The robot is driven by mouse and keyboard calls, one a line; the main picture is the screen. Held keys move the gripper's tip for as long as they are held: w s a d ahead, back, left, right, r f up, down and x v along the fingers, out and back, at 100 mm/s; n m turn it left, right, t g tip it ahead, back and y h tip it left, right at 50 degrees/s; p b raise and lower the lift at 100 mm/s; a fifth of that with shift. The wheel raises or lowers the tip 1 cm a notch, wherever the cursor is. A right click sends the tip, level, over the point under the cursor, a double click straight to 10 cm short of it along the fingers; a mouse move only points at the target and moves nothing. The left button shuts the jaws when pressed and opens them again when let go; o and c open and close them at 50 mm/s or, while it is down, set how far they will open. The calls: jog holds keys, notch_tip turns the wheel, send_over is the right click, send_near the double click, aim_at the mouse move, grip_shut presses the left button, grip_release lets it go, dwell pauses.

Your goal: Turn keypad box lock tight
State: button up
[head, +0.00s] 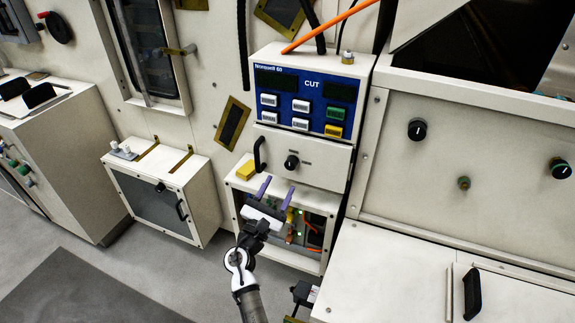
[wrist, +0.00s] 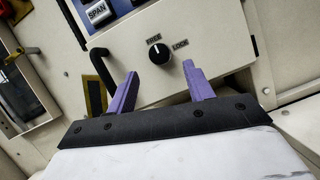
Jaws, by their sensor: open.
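The keypad box (head: 316,89) has a blue button face. Its white lower panel (head: 325,168) carries a black handle (head: 259,154) and a black lock knob (head: 291,162). In the wrist view the knob (wrist: 160,56) sits under the labels FREE and LOCK, and its white mark points up toward FREE. My gripper (head: 277,184) is just below and in front of the panel, with its purple fingers apart and nothing between them. In the wrist view the gripper's fingers (wrist: 160,70) point toward the panel, one on each side of the knob, apart from it.
Below the panel is an open bay (head: 317,221) with wiring and small lights. A yellow block (head: 246,170) lies at its top left. A low white cabinet (head: 184,165) stands left. At right are a knobbed panel (head: 477,140) and a white counter (head: 400,280).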

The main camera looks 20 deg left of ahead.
aim_at(289, 167)
jog(key=p+x, duration=0.1)
jog(key=x, duration=0.6)
jog(key=c, duration=1)
